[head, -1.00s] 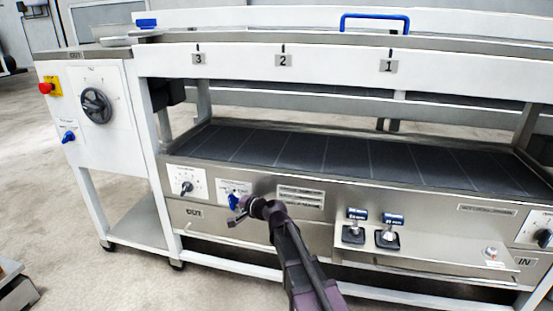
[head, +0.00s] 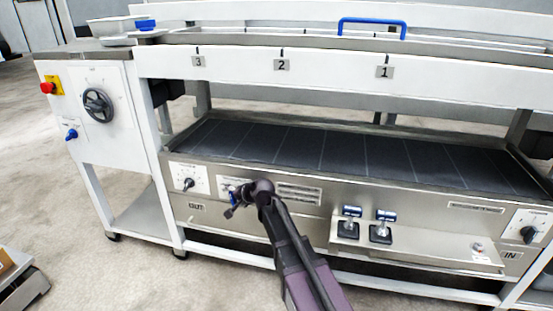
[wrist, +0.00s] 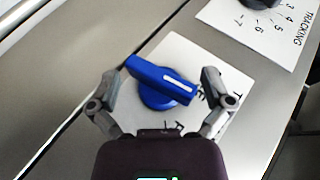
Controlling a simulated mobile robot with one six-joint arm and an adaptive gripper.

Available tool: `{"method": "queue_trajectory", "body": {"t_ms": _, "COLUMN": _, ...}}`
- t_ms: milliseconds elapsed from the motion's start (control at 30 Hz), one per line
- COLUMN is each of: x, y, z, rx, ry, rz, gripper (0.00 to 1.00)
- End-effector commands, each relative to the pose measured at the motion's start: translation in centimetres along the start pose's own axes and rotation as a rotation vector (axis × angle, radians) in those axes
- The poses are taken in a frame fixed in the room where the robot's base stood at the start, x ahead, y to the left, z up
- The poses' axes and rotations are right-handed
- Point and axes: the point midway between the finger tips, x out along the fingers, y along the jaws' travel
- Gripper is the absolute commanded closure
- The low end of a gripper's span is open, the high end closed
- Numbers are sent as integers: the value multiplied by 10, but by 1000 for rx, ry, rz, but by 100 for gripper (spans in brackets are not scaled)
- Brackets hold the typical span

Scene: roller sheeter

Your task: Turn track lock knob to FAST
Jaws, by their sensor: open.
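The track lock knob is a blue knob (wrist: 162,82) with a white line on its grip bar, mounted on a white label plate (wrist: 185,55) in the wrist view. Its lettering is partly covered by my gripper. My gripper (wrist: 157,80) is open, with one finger on each side of the knob; I cannot tell whether either finger touches it. In the head view my gripper (head: 232,204) is at the front panel, and the blue knob (head: 233,195) is partly hidden behind it.
A black dial (head: 188,184) on a plate marked TRACKING in the wrist view sits left of the knob in the head view. Two black-based levers (head: 365,228) stand right of my arm. A red stop button (head: 47,88) and handwheel (head: 97,104) are on the left cabinet.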

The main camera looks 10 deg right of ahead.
Motion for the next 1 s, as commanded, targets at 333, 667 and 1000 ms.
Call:
{"method": "queue_trajectory", "body": {"t_ms": 333, "x": -16, "y": -3, "z": 0, "rx": -35, "ry": 1, "rz": 87, "gripper": 0}}
{"method": "queue_trajectory", "body": {"t_ms": 667, "x": -56, "y": -7, "z": 0, "rx": -34, "ry": 1, "rz": 86, "gripper": 0}}
{"method": "queue_trajectory", "body": {"t_ms": 1000, "x": -100, "y": -11, "z": 0, "rx": -35, "ry": 1, "rz": 86, "gripper": 0}}
